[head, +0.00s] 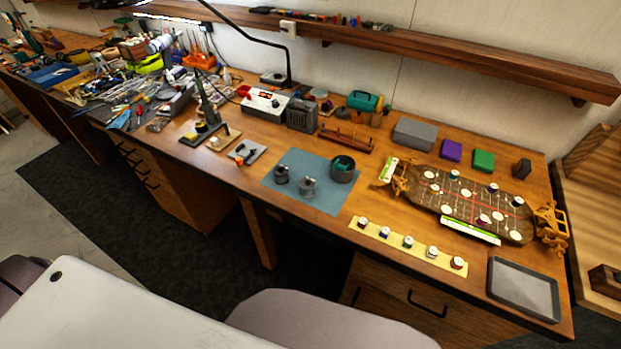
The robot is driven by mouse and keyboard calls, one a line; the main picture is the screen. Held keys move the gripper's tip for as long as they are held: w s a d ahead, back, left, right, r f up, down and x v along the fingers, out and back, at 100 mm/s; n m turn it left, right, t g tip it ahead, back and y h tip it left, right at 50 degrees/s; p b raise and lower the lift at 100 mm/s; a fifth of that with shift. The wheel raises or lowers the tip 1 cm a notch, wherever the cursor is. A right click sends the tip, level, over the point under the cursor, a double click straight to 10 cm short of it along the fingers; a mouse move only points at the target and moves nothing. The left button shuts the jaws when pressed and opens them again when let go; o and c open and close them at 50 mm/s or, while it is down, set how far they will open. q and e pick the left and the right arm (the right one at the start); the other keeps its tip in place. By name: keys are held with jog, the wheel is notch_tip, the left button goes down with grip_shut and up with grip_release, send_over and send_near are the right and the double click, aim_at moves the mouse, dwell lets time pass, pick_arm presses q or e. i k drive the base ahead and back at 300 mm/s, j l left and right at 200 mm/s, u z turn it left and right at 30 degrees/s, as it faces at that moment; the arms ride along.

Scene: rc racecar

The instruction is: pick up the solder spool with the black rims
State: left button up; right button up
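Two small spools stand on a blue-grey mat (325,203) in the middle of the workbench. The left one, a dark-rimmed spool (281,175), looks like the solder spool with the black rims. The other, a lighter grey-rimmed spool (307,188), stands just right of it and nearer the bench's front edge. They are small in the picture, so rim colours are hard to tell. A dark round pot (342,169) with something teal inside stands right of them on the mat. Neither of my grippers is in view.
Left of the mat are a soldering stand (206,118) and a white soldering station (264,102). Right are a yellow strip (408,243) with several small round parts and a brown board (470,205) in a holder. A grey tray (523,288) lies at the right.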

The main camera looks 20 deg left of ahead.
aim_at(281, 175)
jog(key=i+j+u, duration=0.15)
jog(key=j, duration=0.3)
jog(key=i+j+u, duration=0.15)
jog(key=j, duration=0.3)
jog(key=i+j+u, duration=0.15)
jog(key=i+j, duration=0.15)
jog(key=j, duration=0.15)
jog(key=i+j+u, duration=0.2)
jog(key=j, duration=0.2)
jog(key=k+z, duration=0.15)
jog(key=z, duration=0.85)
jog(key=k+j+z, duration=0.2)
jog(key=l, duration=0.1)
